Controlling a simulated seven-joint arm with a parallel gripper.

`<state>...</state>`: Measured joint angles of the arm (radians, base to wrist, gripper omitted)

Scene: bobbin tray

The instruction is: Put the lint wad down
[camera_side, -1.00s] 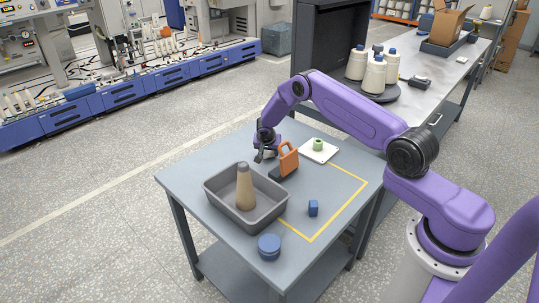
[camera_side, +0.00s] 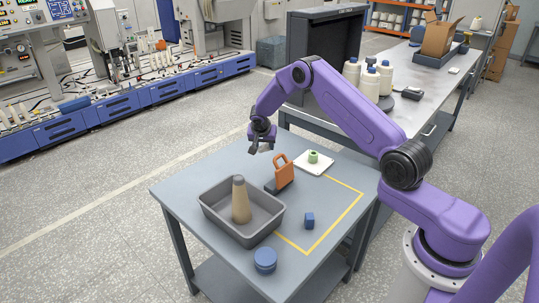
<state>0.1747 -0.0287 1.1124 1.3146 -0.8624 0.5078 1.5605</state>
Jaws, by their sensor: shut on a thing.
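My gripper (camera_side: 261,149) is at the far left part of the table, above its back edge, with its fingers pointing down. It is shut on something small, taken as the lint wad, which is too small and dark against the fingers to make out. A grey tray (camera_side: 212,213) stands on the table in front of the gripper, with a tan cone bobbin (camera_side: 240,203) upright in it. No separate lint wad shows on the table.
An orange-handled tool (camera_side: 284,171) stands close by, right of the gripper. Behind it lies a white plate (camera_side: 325,168) with a green ring (camera_side: 313,157). A blue block (camera_side: 309,220) sits inside the yellow outline (camera_side: 340,223); a blue round tin (camera_side: 265,260) is at the front. Most of the outlined area is clear.

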